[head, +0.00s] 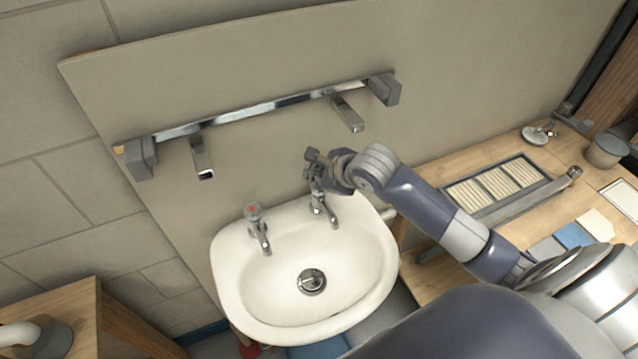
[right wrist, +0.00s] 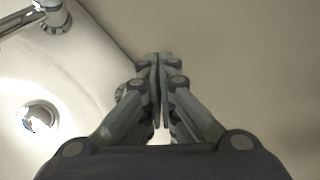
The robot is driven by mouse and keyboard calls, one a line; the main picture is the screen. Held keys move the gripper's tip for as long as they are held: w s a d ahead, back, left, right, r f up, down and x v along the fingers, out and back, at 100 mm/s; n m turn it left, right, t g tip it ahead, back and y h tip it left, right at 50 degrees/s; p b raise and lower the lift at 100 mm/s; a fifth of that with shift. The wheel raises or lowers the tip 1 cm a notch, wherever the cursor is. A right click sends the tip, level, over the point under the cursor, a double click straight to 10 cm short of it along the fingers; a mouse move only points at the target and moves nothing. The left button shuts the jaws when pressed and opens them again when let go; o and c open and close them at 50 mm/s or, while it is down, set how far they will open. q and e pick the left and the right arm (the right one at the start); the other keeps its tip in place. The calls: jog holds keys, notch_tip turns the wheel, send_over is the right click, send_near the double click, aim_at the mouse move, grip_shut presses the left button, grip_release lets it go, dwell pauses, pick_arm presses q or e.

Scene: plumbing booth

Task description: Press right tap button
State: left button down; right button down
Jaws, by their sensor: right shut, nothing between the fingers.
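The right tap (head: 321,203) stands on the right back rim of the white sink (head: 230,293). Its top, where the button is, is hidden behind my right gripper (head: 312,164) in the head view. My right gripper is shut and empty, over the top of this tap. In the right wrist view its closed fingers (right wrist: 158,62) point toward the wall, and a small part of a metal fitting shows just left of them. I cannot tell whether the fingers touch the button. The left tap (head: 258,230), with a red mark on top, stands apart to the left. My left gripper is not in view.
A wall rail (head: 262,109) with two downward spouts (head: 202,160) (head: 348,114) runs above the sink. A wooden bench (head: 437,283) with a slotted tray (head: 497,187) is to the right. A wooden stand (head: 72,307) is at the lower left. The basin is empty.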

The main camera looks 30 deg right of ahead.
aim_at(317, 187)
jog(key=shift+r, duration=0.1)
jog(key=shift+r+p, duration=1.45)
jog(key=shift+r, duration=1)
